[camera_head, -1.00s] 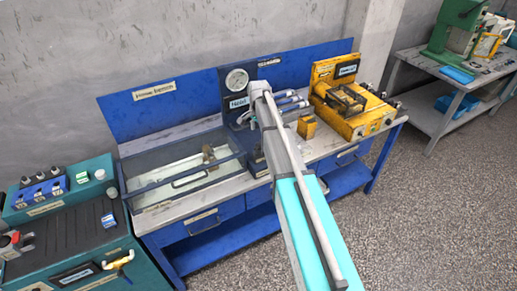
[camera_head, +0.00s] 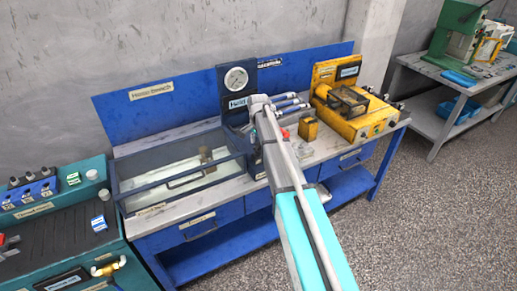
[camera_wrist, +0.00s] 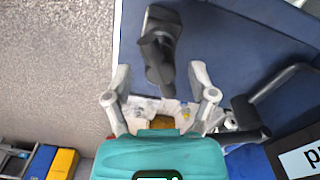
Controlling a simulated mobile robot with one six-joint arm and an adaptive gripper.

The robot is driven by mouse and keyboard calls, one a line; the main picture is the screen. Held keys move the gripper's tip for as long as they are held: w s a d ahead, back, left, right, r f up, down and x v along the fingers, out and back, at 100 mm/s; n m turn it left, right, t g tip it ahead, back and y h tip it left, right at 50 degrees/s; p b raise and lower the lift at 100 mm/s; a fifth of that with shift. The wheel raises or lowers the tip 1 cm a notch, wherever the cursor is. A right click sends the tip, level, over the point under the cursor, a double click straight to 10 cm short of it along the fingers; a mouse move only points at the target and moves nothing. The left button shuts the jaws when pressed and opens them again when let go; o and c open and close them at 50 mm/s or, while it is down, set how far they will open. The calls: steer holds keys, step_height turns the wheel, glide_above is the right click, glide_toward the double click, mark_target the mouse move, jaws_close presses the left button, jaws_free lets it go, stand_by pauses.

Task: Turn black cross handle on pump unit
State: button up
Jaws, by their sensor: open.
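A black handle (camera_wrist: 161,45) rises from a dark blue surface at the upper middle of the wrist view. Its lower end lies between the fingertips of my gripper (camera_wrist: 160,75). The two pale grey fingers are apart, with gaps visible on both sides of the handle. I cannot tell whether the handle's full shape is a cross. In the head view, a dark blue unit with a round gauge (camera_head: 237,78) stands at the bench's middle. My arm covers its lower front, and I cannot pick out the black handle there.
The blue bench (camera_head: 217,231) carries a glass-sided tray (camera_head: 180,183) and a yellow machine (camera_head: 350,110). A teal unit (camera_head: 60,235) stands at lower left.

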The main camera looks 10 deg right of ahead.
steer(key=shift+f, duration=0.4)
jaws_close()
stand_by(0.4)
